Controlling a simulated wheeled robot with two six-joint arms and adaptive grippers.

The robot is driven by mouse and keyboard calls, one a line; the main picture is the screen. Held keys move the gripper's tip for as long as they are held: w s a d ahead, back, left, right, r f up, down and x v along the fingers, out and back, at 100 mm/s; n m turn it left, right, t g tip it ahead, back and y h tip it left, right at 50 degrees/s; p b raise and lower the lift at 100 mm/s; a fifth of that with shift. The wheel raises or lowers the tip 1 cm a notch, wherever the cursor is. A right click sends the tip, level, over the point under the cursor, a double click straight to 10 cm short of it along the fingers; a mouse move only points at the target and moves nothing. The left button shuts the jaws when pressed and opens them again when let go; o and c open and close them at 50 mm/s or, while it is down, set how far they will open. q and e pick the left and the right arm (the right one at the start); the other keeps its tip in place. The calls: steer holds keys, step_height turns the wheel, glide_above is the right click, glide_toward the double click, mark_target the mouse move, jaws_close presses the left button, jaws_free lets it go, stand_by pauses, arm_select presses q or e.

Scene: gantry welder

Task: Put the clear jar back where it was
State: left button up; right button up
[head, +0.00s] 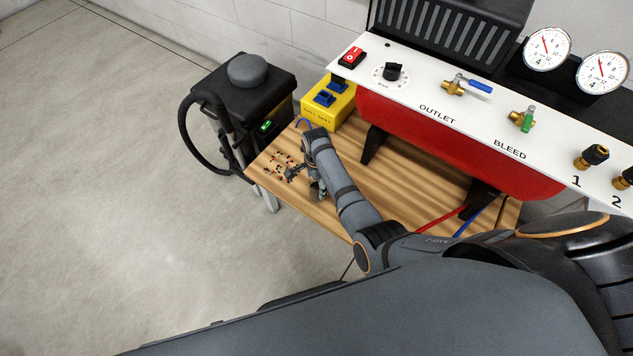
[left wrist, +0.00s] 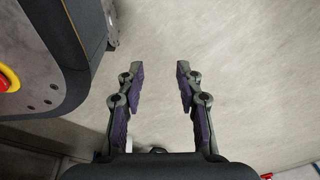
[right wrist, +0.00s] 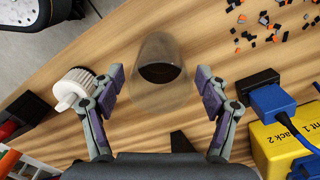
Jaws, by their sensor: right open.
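The clear jar (right wrist: 158,88) shows in the right wrist view as a see-through shape with a dark round patch inside, over the wooden bench top (right wrist: 95,52). My right gripper (right wrist: 159,76) is open, with one finger on each side of the jar in that picture. Gaps show between the fingers and the jar; I cannot tell how far ahead of them it is. In the head view my right gripper (head: 305,182) is low over the bench's left end, and I cannot make out the jar there. My left gripper (left wrist: 159,80) is open and empty above grey floor.
A white ribbed part (right wrist: 74,89) lies by one right finger; a yellow box with blue plugs (right wrist: 280,140) is on the other side. Small orange and black bits (head: 276,164) are scattered on the bench. A black vacuum (head: 245,90) stands beyond the bench; a red tank (head: 420,135) is right.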

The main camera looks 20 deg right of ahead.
steer(key=shift+r, duration=0.15)
arm_select(q)
steer(key=s+r+p, duration=0.2)
steer(key=s+p, duration=0.4)
steer(key=s, duration=0.1)
step_height(320, 180, up, 8)
steer(key=p, duration=0.7)
steer(key=shift+w, duration=0.2)
arm_select(e)
step_height(320, 180, up, 12)
